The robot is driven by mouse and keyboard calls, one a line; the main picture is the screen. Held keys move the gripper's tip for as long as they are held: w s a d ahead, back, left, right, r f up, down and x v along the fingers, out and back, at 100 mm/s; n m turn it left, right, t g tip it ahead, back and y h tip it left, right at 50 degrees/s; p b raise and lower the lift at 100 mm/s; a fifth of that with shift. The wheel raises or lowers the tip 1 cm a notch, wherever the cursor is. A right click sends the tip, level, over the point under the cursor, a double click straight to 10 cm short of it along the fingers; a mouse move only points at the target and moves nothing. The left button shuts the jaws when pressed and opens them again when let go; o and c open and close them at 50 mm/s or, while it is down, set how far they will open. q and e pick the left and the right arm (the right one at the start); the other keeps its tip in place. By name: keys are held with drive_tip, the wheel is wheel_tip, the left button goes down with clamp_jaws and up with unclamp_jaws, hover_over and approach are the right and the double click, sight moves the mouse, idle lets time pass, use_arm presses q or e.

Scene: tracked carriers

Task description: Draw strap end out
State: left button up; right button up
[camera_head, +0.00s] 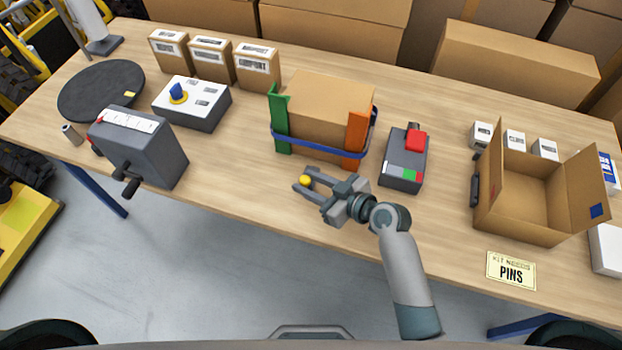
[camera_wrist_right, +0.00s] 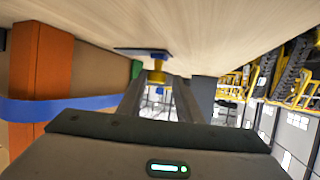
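A brown carton (camera_head: 322,103) stands on the table with a green corner guard (camera_head: 281,120) and an orange one (camera_head: 356,135). A blue strap (camera_head: 318,150) runs around it; the strap also shows in the right wrist view (camera_wrist_right: 70,107). A yellow knob (camera_head: 305,181), likely the strap end, is between or just at the fingertips of my right gripper (camera_head: 308,182). In the right wrist view, the knob (camera_wrist_right: 157,72) sits by a blue piece, with the fingers apart on both sides. I cannot tell whether they touch it. My left gripper is not in view.
A grey device with a red top (camera_head: 403,160) stands right of the carton. A grey crank box (camera_head: 140,145) and a white box with a blue knob (camera_head: 192,103) are left. An open carton (camera_head: 520,195) and a PINS card (camera_head: 511,271) are right. The front middle is clear.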

drive_tip(key=shift+d+r, duration=0.1)
idle(0.3)
drive_tip(key=b+v, duration=0.4)
drive_tip(key=v, duration=1.3)
drive_tip(key=shift+s, duration=0.2)
drive_tip(key=shift+d, duration=0.1)
